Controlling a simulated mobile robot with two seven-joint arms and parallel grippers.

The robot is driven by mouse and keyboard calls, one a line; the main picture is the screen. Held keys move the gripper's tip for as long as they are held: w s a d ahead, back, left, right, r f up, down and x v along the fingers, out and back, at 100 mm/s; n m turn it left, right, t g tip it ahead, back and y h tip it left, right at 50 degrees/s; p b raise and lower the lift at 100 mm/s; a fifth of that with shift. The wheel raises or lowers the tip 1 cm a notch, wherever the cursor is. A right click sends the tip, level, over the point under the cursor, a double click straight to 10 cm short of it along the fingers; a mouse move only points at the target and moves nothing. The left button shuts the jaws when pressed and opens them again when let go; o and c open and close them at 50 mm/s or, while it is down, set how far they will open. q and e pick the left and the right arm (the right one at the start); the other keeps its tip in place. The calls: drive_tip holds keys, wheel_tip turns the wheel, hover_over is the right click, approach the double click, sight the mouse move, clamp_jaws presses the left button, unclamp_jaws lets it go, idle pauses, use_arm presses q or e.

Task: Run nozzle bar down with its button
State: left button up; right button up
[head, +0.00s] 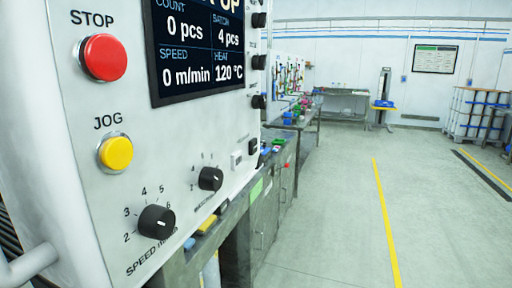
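A light grey control panel (120,175) fills the left of the head view, seen close and at a slant. It carries a red STOP button (104,57), a yellow JOG button (116,152), a speed knob (156,221) and a second black knob (210,178). Several black knobs or switches, one of them here (259,62), line its right edge; their labels are too small or slanted to read. A display (195,50) reads 0 pcs, 4 pcs, 0 m/min and 120 °C. I cannot make out the nozzle bar or its button. Neither gripper is in view.
A workbench (283,155) with small coloured items runs along the wall behind the panel. A far table (342,93), a wall screen (435,58) and a drum rack (478,112) stand at the back. The grey floor (335,220) with yellow lines is clear at right.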

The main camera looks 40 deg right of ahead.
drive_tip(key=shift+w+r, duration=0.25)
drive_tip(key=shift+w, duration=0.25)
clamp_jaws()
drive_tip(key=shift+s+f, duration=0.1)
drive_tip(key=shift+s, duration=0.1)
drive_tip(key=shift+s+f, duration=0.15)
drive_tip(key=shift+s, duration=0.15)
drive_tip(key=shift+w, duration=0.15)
